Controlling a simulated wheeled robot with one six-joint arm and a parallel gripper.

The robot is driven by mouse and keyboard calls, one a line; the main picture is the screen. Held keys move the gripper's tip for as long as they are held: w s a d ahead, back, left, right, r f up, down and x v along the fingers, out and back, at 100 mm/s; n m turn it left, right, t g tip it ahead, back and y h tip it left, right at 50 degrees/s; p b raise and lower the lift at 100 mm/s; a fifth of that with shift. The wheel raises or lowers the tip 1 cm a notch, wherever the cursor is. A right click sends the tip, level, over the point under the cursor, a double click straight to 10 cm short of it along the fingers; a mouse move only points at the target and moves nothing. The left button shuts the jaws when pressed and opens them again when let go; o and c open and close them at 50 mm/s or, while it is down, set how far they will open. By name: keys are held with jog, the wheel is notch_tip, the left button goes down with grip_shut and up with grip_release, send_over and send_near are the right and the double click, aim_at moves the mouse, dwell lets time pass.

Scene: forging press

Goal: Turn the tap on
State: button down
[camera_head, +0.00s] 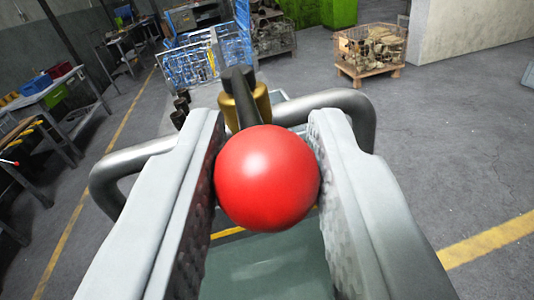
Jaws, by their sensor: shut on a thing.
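A glossy red ball knob (267,178) sits between the two grey fingers of my gripper (265,185), which are shut on it from left and right. A dark lever (240,97) runs from behind the ball up to a brass-coloured fitting (260,104). I take the ball and lever to be the tap's handle. The ball hides the near end of the lever. No spout or water can be made out.
A bent grey pipe rail (345,100) passes behind the fingers on both sides. A flat greenish surface (265,270) lies below. Farther off are a wooden crate of metal parts (370,50), blue wire cages (190,62) and workbenches (50,95) at left.

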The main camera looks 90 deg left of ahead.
jog(key=s+a+m+t+h, duration=0.1)
jog(key=s+m+t+h, duration=0.3)
jog(key=s+m+t, duration=0.2)
jog(key=shift+a+t, duration=0.35)
jog(key=shift+t, duration=0.85)
jog(key=c, duration=1.2)
grip_release()
jog(key=shift+o, duration=0.2)
jog(key=shift+d, duration=0.1)
jog(key=v, duration=1.7)
jog(key=shift+s+r, duration=0.15)
jog(key=shift+s, duration=0.1)
